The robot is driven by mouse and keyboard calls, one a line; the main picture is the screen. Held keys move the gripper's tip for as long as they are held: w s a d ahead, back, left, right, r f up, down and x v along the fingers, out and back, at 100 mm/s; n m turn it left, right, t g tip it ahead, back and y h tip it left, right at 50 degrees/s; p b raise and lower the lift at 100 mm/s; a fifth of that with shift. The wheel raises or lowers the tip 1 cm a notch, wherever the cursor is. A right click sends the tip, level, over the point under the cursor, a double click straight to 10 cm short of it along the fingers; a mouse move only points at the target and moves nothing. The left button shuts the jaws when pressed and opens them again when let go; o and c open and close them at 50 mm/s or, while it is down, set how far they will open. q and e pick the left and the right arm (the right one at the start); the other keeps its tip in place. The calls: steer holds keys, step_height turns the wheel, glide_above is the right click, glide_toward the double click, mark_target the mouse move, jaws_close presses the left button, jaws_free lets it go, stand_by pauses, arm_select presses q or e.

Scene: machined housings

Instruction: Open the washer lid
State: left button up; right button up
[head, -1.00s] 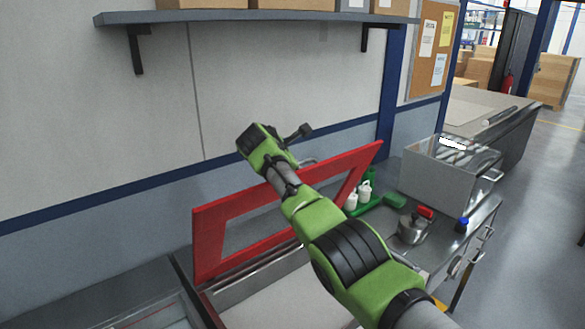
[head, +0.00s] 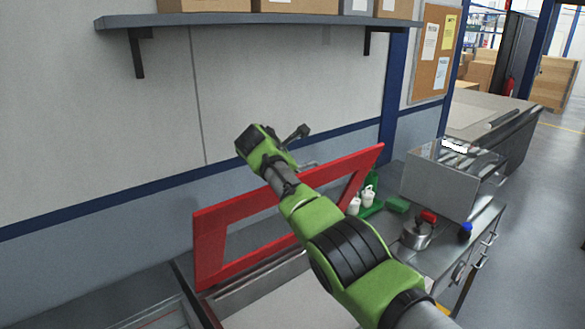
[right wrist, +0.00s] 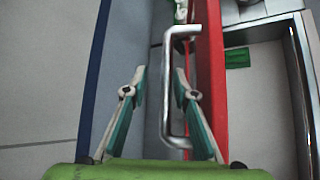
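The washer lid (head: 215,245) is a red rectangular frame. In the head view it stands raised and steeply tilted at the back of the washer's open top (head: 285,290). Its metal bar handle (right wrist: 167,90) shows in the right wrist view, fixed to the lid's red edge (right wrist: 212,90). My right gripper (right wrist: 160,75) is open, its two fingers apart. The handle bar lies between the fingertips in that picture, close to the right-hand finger; I cannot tell whether they touch. In the head view my right arm hides part of the lid. My left gripper is not in view.
A wall shelf (head: 270,19) with boxes hangs above. Right of the washer, a metal counter holds white bottles (head: 367,196), a metal pot with a red part (head: 417,233), a blue-capped item (head: 465,231) and a metal box (head: 437,185). The wall is close behind the lid.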

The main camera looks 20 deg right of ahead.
steer(key=shift+s+a+r, duration=0.3)
steer(key=shift+s+r, duration=0.05)
steer(key=shift+s, duration=0.05)
steer(key=v, duration=1)
steer(key=shift+s+a+r, duration=0.15)
steer(key=shift+s+a, duration=0.05)
steer(key=shift+a, duration=0.1)
